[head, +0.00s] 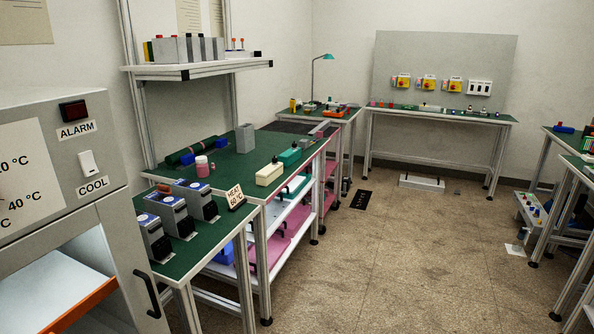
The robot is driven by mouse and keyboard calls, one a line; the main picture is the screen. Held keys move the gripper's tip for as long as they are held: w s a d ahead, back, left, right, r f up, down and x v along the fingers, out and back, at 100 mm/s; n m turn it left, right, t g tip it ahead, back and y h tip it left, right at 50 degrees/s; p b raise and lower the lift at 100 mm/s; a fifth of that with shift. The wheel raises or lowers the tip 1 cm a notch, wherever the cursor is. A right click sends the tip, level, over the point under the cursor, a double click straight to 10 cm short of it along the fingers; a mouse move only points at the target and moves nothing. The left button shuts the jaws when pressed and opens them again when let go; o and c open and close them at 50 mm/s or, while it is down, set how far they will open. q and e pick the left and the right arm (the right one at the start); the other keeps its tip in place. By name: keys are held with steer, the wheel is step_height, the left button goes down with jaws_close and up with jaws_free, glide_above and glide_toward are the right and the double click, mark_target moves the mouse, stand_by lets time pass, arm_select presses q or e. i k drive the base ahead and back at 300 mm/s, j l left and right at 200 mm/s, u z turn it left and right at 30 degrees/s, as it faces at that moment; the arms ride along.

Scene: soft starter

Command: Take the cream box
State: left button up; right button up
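A cream box (269,175) with a dark knob on top sits on the green top of the workbench (233,178), near its front edge, left of the middle of the head view. A teal box (289,156) of similar shape stands just behind it to the right. Neither of my grippers shows in the head view. Nothing is touching the cream box.
A cabinet marked "ALARM" and "COOL" (62,155) fills the left foreground.

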mark_target(265, 176)
steer(key=i+z, duration=0.1)
steer(key=i, duration=0.95)
steer(key=i+j, duration=0.2)
steer(key=i, duration=0.85)
steer(key=i+z, duration=0.35)
